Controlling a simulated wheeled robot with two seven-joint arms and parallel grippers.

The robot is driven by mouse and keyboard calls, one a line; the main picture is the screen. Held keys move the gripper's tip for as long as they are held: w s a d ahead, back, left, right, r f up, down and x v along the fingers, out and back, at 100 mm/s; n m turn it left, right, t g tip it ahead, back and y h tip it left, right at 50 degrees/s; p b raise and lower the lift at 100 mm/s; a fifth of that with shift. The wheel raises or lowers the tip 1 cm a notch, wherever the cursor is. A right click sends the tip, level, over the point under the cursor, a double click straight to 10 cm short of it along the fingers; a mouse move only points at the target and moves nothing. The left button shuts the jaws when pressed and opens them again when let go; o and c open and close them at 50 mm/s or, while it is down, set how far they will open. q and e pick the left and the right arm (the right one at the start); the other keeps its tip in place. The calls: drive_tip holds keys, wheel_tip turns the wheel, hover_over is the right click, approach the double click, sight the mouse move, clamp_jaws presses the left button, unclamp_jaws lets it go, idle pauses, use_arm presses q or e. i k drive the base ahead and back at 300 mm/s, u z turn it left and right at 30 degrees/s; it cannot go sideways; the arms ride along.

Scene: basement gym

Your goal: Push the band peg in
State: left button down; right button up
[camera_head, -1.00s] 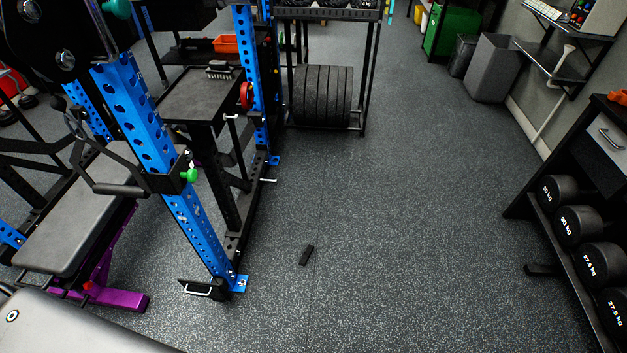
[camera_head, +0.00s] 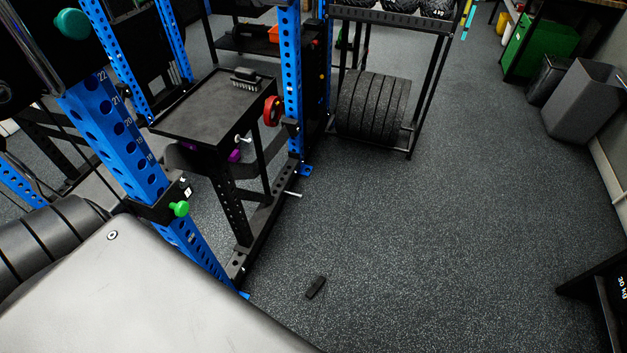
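A thin silver peg (camera_head: 293,193) sticks out to the right from low on the blue and black rack (camera_head: 289,80). A second silver-tipped peg (camera_head: 243,139) shows higher up, by the black tray stand. I cannot tell for certain which one is the band peg. How far each one goes into the rack is not clear. A green knob (camera_head: 180,208) sits on the near blue upright (camera_head: 118,130). Neither of my grippers is in view.
A black tray stand (camera_head: 190,115) holds a brush (camera_head: 245,78). A small black block (camera_head: 315,287) lies on the floor. A plate rack (camera_head: 412,135) stands behind, and a dark rack (camera_head: 590,282) is at the right edge. The floor between (camera_head: 450,240) is clear.

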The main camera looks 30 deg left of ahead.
sight(296, 195)
drive_tip(key=i, duration=1.25)
drive_tip(key=u, duration=2.05)
